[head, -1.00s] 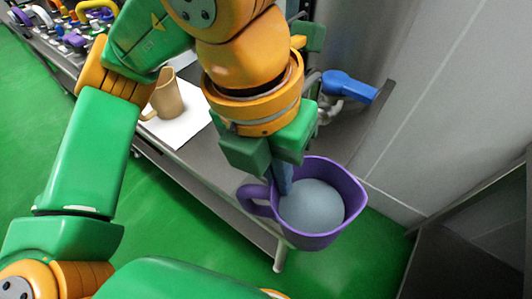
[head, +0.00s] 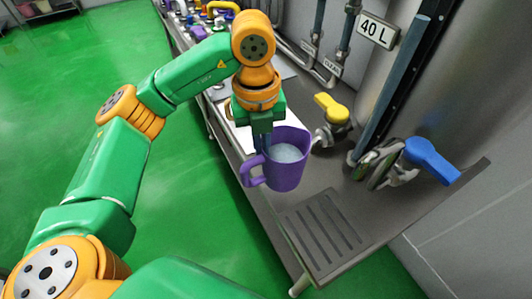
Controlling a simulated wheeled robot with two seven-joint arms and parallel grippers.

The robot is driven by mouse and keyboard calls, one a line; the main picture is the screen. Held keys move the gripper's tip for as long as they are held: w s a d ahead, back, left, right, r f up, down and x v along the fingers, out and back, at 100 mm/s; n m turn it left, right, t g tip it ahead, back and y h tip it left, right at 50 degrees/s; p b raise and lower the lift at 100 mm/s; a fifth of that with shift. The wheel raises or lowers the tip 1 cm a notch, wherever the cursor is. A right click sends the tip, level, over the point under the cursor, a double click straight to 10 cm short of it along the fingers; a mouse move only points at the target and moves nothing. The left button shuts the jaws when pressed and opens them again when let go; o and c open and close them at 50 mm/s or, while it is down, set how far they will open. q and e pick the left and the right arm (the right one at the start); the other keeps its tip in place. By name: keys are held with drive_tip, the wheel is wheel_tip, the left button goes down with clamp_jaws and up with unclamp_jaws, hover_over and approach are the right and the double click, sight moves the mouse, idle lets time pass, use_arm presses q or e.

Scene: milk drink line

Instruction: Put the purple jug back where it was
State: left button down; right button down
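The purple jug (head: 289,172) is upright in the head view, with a pale grey-white liquid inside. It hangs in front of my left gripper (head: 264,145), whose fingers reach down at the jug's left rim, by the handle. The gripper looks shut on the jug; the exact contact is partly hidden. From this angle I cannot tell how high the jug is above the steel bench (head: 262,212). A white mat (head: 240,136) lies on the bench behind the gripper, mostly covered by it. My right gripper is not in view.
A slotted drain grate (head: 320,228) is on the bench's near end. Several colourful items crowd the bench's far end. The green floor (head: 190,225) is clear.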

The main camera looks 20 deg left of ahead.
use_arm(q)
drive_tip(key=w+a+f+p, duration=0.1)
drive_tip(key=w+f, duration=0.3)
drive_tip(key=f, duration=0.4)
drive_tip(key=shift+f, duration=0.3)
drive_tip(key=c, duration=1.1)
unclamp_jaws()
drive_tip(key=shift+s+r, duration=0.1)
drive_tip(key=shift+s, duration=0.05)
drive_tip(key=shift+r+p, duration=0.1)
drive_tip(key=shift+p, duration=0.2)
drive_tip(key=r, duration=1.2)
drive_tip(key=shift+s+a, duration=0.15)
drive_tip(key=shift+a, duration=0.05)
